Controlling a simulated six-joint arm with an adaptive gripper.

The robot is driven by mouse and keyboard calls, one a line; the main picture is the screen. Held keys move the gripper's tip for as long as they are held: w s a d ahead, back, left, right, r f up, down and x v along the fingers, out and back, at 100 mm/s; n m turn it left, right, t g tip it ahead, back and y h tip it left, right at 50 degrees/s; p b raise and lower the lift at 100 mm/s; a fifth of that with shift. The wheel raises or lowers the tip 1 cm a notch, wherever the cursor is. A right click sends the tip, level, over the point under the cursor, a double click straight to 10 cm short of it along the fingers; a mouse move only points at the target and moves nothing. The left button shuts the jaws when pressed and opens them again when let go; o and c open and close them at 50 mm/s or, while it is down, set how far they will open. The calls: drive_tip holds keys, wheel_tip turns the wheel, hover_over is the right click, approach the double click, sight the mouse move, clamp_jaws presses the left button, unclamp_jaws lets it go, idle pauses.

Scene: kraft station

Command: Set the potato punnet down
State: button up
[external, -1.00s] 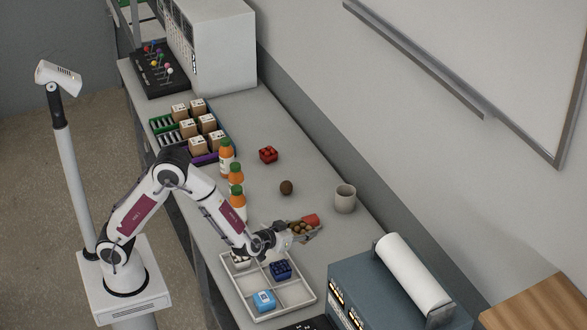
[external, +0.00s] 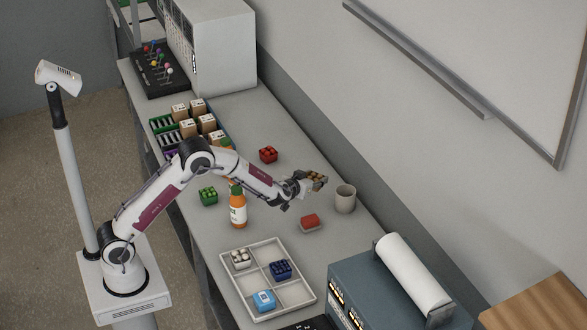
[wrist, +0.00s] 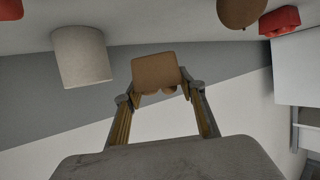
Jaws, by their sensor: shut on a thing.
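The potato punnet (external: 317,177) is a small brown container with rounded brown potatoes. My gripper (external: 307,184) is shut on it and holds it up near the cup in the external view. In the wrist view the punnet (wrist: 157,72) sits between the two fingertips of my gripper (wrist: 158,94), with its brown side facing the camera. The height of the punnet above the table is hard to judge.
A grey cup (external: 345,199) stands close by on the right. A red punnet (external: 310,222) lies in front, another red punnet (external: 268,154) behind. An orange bottle (external: 238,210) and green punnet (external: 208,195) stand left.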

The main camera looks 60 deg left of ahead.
drive_tip(key=w+a+r+m+t+h, duration=0.1)
drive_tip(key=w+a+r+m+h, duration=0.1)
drive_tip(key=w, duration=0.6)
wheel_tip(320, 180, up, 2)
drive_tip(key=shift+a, duration=0.45)
drive_tip(key=shift+w, duration=0.1)
drive_tip(key=shift+f, duration=0.1)
drive_tip(key=shift+f, duration=3.05)
drive_tip(key=shift+f, duration=1.85)
drive_tip(key=shift+f, duration=0.1)
